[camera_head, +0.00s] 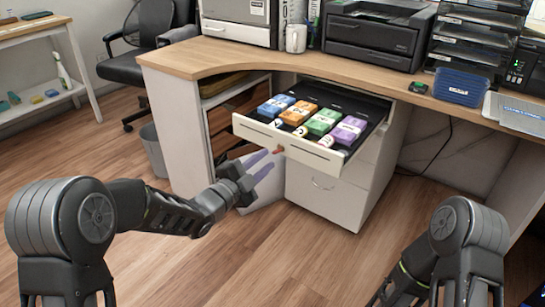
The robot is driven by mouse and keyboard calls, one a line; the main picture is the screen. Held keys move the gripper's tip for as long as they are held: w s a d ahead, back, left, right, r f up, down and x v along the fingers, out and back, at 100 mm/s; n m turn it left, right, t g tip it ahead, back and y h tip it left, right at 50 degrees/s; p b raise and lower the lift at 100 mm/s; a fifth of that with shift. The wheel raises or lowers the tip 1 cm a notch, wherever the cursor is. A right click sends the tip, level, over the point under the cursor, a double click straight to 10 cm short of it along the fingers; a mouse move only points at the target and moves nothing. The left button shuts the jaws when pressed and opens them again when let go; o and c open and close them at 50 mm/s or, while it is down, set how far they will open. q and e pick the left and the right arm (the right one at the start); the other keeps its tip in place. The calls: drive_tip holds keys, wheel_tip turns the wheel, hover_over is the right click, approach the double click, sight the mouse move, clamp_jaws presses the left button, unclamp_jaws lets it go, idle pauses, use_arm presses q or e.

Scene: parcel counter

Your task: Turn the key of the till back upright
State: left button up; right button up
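The till (310,149) is a pulled-out drawer under the wooden counter, with a pale front and a dark tray holding banded bundles of blue, orange, green and purple notes. A small reddish-brown key (279,149) sits on the drawer's front. It looks tilted to the side, but it is too small to tell its exact angle. My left gripper (262,165) is just left of and slightly below the key in the picture. Its two purplish fingers are apart with nothing seen between them, and I see no contact with the key. My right gripper is out of view.
A white cabinet (325,197) stands below the open drawer. The counter (240,59) carries a printer (372,36), a white mug (296,38) and a blue box (459,87). A grey bin (152,150) and a chair (143,45) are at left. The wooden floor in front is clear.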

sight(274, 153)
use_arm(q)
drive_tip(key=x, duration=0.4)
drive_tip(key=shift+w+b, duration=0.15)
drive_tip(key=shift+b, duration=0.2)
drive_tip(key=shift+c, duration=0.5)
clamp_jaws()
idle(0.6)
